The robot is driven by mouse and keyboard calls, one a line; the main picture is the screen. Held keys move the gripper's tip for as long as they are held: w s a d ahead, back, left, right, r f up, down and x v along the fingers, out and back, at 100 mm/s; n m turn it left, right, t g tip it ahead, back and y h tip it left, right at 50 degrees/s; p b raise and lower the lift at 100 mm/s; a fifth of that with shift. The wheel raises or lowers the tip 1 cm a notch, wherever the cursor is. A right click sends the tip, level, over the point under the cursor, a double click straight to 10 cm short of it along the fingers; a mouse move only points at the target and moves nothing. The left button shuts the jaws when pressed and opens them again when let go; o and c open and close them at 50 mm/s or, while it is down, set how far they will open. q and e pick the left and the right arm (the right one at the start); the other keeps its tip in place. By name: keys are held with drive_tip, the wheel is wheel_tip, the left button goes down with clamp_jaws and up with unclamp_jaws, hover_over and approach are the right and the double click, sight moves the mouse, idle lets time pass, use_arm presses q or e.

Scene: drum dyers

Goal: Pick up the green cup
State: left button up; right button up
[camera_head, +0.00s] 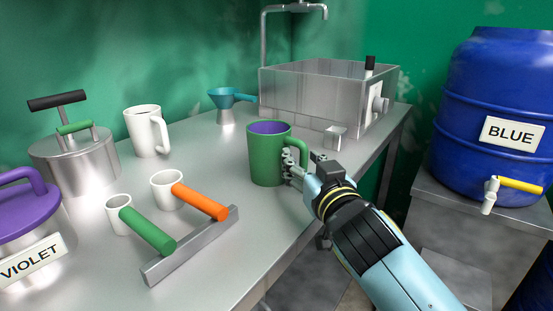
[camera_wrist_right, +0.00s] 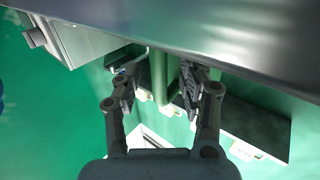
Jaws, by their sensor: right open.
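The green cup (camera_head: 264,160), with a purple inside, stands upright on the metal table near its right edge. Its handle faces right, towards my right gripper (camera_head: 294,166). The right gripper's fingers are at the handle and partly cover it. In the right wrist view, my right gripper (camera_wrist_right: 160,88) is open, and a green upright piece (camera_wrist_right: 159,72), which looks like the cup's handle, is between its fingers. I cannot tell whether the fingers touch it. My left gripper is not in view.
The metal table (camera_head: 215,150) also holds a white mug (camera_head: 143,131), a teal funnel (camera_head: 226,100), a metal basin (camera_head: 310,95), a metal pot (camera_head: 75,165), a purple lid (camera_head: 22,208) and two small handled cups on a bar (camera_head: 195,250). A blue barrel (camera_head: 480,95) stands right.

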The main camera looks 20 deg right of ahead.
drive_tip(key=shift+w, duration=0.3)
clamp_jaws()
idle(0.3)
